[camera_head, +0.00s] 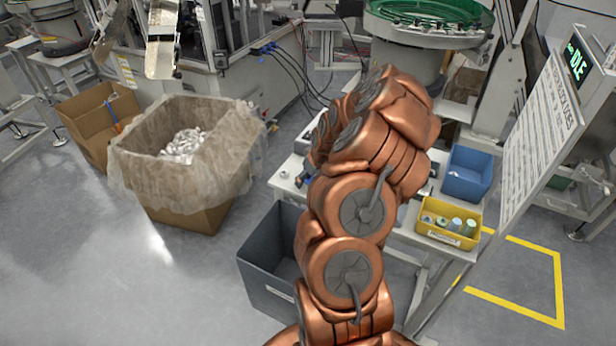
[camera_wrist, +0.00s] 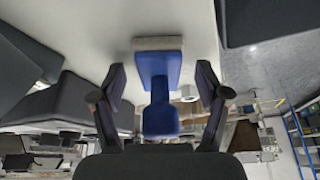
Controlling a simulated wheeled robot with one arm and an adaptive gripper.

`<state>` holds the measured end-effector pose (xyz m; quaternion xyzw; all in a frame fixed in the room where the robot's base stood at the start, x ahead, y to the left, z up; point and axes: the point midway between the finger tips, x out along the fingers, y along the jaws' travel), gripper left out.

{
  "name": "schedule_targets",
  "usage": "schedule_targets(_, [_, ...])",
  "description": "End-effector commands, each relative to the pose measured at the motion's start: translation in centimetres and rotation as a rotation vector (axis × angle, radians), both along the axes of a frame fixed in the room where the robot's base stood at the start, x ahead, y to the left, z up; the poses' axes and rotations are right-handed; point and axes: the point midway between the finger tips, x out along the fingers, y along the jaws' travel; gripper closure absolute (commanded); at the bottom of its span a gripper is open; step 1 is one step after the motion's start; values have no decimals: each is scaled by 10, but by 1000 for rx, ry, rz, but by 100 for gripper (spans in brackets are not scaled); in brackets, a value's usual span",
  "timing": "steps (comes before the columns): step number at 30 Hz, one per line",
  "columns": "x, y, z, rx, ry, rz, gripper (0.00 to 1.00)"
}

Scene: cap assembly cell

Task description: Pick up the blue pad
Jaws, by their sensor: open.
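In the wrist view, a blue pad (camera_wrist: 160,92) with a narrow neck and a rounded end has a flat grey-beige block (camera_wrist: 158,43) at its far end. It lies against a pale surface (camera_wrist: 85,30), probably the table top. My gripper (camera_wrist: 161,75) is open, with one dark finger on each side of the blue part. Gaps show between both fingers and the pad, so nothing is gripped. In the head view my copper-coloured arm hides most of the table, and I cannot make out the gripper or the pad clearly.
On the table (camera_head: 288,184) stand a blue bin (camera_head: 468,174) and a yellow bin (camera_head: 447,235) with several small parts. A dark grey bin (camera_head: 268,290) is on the floor below. A lined carton (camera_head: 185,205) stands left. A tall sign board (camera_head: 540,140) is close on the right.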

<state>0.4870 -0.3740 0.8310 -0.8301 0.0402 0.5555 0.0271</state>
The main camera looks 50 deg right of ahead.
Motion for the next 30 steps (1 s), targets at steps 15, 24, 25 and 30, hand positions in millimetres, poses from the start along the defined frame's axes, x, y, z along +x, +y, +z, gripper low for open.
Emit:
schedule_targets(15, [0, 0, 0, -1, -1, 0, 70])
schedule_targets(24, [0, 0, 1, -1, -1, 0, 95])
schedule_targets(25, [0, 0, 1, -1, -1, 0, 95])
schedule_targets(30, [0, 0, 2, -1, -2, 0, 95])
